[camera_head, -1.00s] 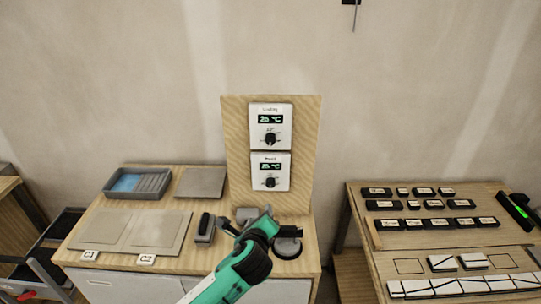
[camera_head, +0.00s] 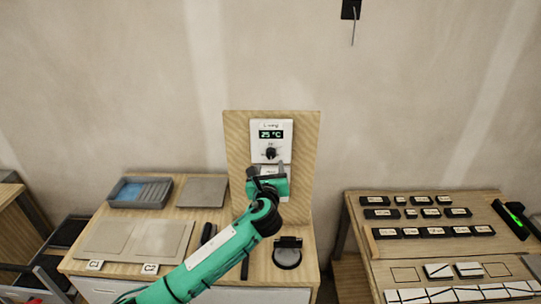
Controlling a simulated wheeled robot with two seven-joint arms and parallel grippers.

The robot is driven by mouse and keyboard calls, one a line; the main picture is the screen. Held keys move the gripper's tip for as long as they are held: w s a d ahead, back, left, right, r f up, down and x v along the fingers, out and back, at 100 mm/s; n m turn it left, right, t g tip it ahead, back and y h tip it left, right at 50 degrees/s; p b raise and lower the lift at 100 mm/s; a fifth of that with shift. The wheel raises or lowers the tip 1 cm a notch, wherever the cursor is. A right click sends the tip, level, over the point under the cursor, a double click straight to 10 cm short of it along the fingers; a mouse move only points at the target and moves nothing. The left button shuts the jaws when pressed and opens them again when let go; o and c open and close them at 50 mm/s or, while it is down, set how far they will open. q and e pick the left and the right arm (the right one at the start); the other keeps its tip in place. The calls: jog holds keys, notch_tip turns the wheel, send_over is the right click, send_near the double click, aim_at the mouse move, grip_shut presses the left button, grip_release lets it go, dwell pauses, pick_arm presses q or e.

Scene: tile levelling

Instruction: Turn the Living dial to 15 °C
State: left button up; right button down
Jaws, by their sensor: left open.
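The Living thermostat (camera_head: 271,134) is the upper white unit on the upright wooden board (camera_head: 306,150). Its display reads 25 °C, and its black dial (camera_head: 270,153) sits below the display. My left gripper (camera_head: 267,172) is raised just below that dial, in front of the lower thermostat, and is open with nothing seen between its fingers. I cannot tell whether it touches the board or a unit. The lower unit is mostly hidden behind the gripper. My right gripper is out of view.
A round black-and-grey tool (camera_head: 287,254) stands on the bench right of my arm. A grey tray (camera_head: 140,192) and flat tiles (camera_head: 160,240) lie to the left. A separate table (camera_head: 450,252) at right holds several black labelled blocks.

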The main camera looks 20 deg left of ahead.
aim_at(271, 157)
pick_arm(q)
jog(key=shift+p+x, duration=0.65)
jog(key=shift+x, duration=1.7)
jog(key=shift+d, duration=0.1)
jog(key=c, duration=1)
